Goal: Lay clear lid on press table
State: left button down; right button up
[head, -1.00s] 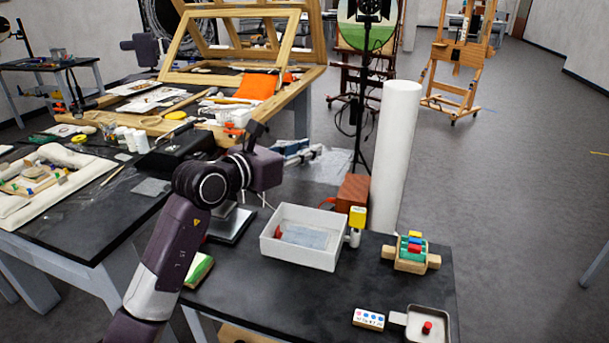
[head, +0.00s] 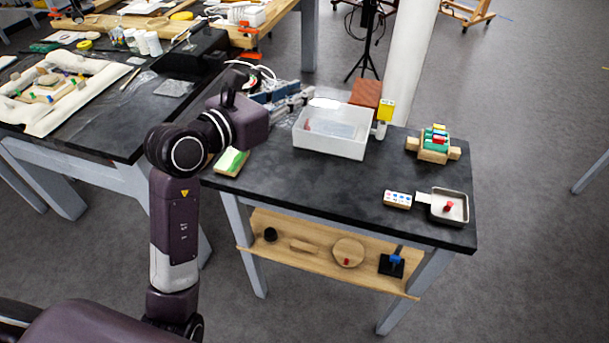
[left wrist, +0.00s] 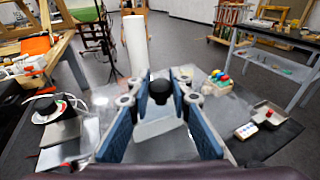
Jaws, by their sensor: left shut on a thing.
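My left gripper (head: 297,101) is raised behind the white tray (head: 330,145) at the back left of a dark-topped table (head: 340,195). In the left wrist view its blue-padded fingers (left wrist: 160,98) are closed around the black knob (left wrist: 159,86) of a clear lid (left wrist: 160,115). The lid is see-through, so its edges are hard to make out. In the head view only a pale glint of the lid (head: 323,103) shows, just behind the tray's rim. My right gripper is not in view.
A yellow-topped post (head: 385,112), a reddish-brown box (head: 366,93), a wooden block with coloured pieces (head: 433,147), a dotted card (head: 398,199) and a metal pan (head: 450,206) are on the table. The front middle of the tabletop is clear. A wooden shelf (head: 320,262) hangs below.

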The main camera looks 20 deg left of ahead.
pick_arm(q)
send_over(297, 175)
notch_tip(297, 175, down, 6)
notch_tip(297, 175, down, 9)
jog(key=shift+f+b, duration=0.1)
jog(key=shift+b, duration=0.8)
jog(key=shift+f, duration=0.2)
jog(key=shift+d+f, duration=0.1)
jog(key=shift+f, duration=0.3)
notch_tip(297, 175, down, 3)
jog(key=shift+r+b, duration=0.15)
jog(key=shift+b, duration=0.3)
jog(key=shift+f, duration=0.45)
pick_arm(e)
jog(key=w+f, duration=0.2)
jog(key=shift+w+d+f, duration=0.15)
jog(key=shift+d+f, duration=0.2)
